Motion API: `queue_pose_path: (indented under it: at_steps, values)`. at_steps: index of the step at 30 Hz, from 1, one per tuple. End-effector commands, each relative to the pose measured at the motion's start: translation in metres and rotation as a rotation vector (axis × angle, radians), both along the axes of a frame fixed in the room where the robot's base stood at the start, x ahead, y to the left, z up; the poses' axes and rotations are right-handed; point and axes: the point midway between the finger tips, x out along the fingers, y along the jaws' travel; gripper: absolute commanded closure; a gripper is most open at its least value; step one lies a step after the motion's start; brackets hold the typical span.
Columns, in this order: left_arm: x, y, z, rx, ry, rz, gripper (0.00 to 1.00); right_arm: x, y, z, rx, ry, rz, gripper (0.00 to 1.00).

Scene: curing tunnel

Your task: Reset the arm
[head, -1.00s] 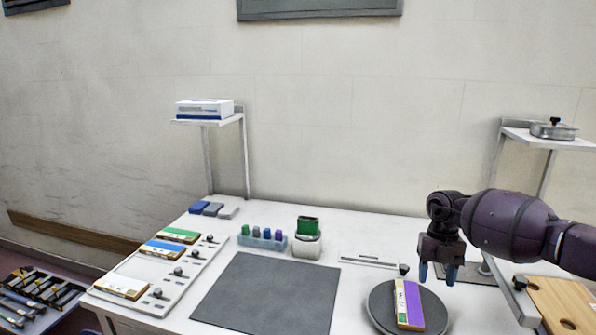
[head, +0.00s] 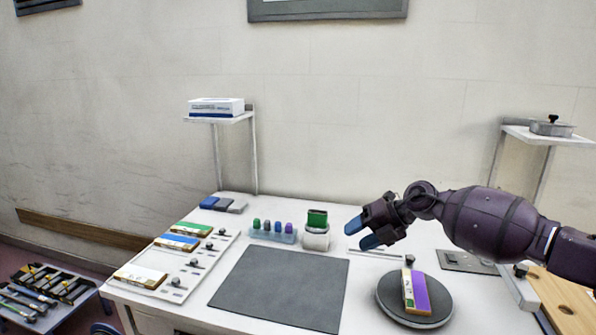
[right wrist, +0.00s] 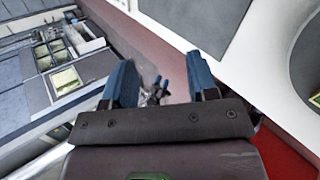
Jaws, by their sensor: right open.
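My right gripper (head: 366,234) is at the right of the head view, its arm coming in from the right edge. It is open and empty, with blue fingertips pointing left above the table. In the right wrist view its two blue fingers (right wrist: 160,85) stand apart with nothing between them. A round dark turntable (head: 440,312) lies below and to the right of the gripper, bearing a block with a purple and white top (head: 420,291). My left gripper is in neither view.
A dark mat (head: 280,290) lies mid-table. A rack with coloured blocks (head: 184,288) is at the left. A holder of coloured bottles (head: 272,237) and a white container with a green top (head: 316,240) stand behind the mat. Shelves (head: 222,119) rise at the back left and right (head: 540,137).

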Motion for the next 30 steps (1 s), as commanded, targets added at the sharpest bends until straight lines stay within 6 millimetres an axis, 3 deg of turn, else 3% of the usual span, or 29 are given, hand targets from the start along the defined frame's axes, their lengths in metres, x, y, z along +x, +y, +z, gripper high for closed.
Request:
queue_pose_path:
  at_steps: [3, 6, 12, 20, 30]
  values:
    - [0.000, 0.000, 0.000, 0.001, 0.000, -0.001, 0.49, -0.007, 0.040, 0.014, 0.206, -0.045, -0.021, 0.47]
    - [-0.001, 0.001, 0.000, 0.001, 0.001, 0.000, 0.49, -0.015, 0.066, 0.024, 0.381, -0.060, -0.067, 0.47]
    - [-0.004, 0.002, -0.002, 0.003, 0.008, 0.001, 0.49, -0.031, 0.092, 0.032, 0.704, -0.026, -0.234, 0.47]
    - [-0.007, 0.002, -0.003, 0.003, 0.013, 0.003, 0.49, -0.047, 0.083, 0.016, 0.988, 0.101, -0.511, 0.47]
    - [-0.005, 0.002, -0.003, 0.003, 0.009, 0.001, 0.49, -0.077, 0.043, -0.039, 1.203, 0.329, -0.889, 0.47]
